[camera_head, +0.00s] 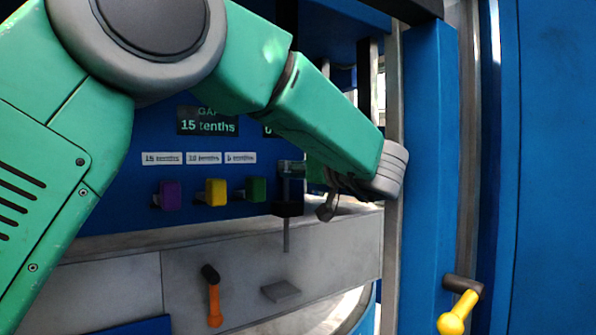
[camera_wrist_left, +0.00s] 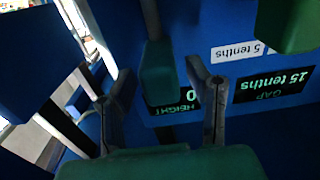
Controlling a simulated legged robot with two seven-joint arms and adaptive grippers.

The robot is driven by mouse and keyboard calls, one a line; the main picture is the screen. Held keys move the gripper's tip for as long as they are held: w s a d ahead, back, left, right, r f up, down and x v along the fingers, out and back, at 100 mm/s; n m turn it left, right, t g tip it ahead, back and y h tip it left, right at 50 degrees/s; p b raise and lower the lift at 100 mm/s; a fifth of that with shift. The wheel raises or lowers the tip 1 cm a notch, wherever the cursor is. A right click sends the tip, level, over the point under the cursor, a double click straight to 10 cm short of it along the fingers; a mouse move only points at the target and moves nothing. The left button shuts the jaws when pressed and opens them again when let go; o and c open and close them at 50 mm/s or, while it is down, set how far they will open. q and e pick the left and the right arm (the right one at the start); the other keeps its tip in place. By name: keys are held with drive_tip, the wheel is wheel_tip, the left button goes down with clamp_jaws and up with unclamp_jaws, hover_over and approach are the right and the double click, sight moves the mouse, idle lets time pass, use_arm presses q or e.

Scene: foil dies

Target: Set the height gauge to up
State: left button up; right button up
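My left arm crosses the head view from the left, and its wrist hides part of the panel. My left gripper (camera_head: 326,205) is small and partly hidden there, beside a dark block on a vertical rod (camera_head: 287,209). In the left wrist view, which shows the panel upside down, the gripper (camera_wrist_left: 158,70) is open. A dark green block (camera_wrist_left: 158,75) stands between its two fingers, with gaps visible on both sides; I cannot tell its depth. A display reading HEIGHT (camera_wrist_left: 172,105) with a 0 is just behind. My right gripper is not in view.
A GAP display (camera_head: 208,122) reads 15 tenths, above purple (camera_head: 168,194), yellow (camera_head: 215,192) and green (camera_head: 256,189) buttons. An orange lever (camera_head: 214,300) is low on the grey front. A yellow-handled lever (camera_head: 458,312) is on the blue post at right.

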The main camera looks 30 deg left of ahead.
use_arm(q)
drive_tip(key=shift+d, duration=0.15)
drive_tip(key=shift+s+d, duration=0.1)
drive_tip(key=shift+d, duration=0.2)
drive_tip(key=v, duration=1.1)
drive_tip(key=shift+d, duration=0.2)
drive_tip(key=shift+a+f, duration=0.1)
drive_tip(key=shift+a, duration=0.05)
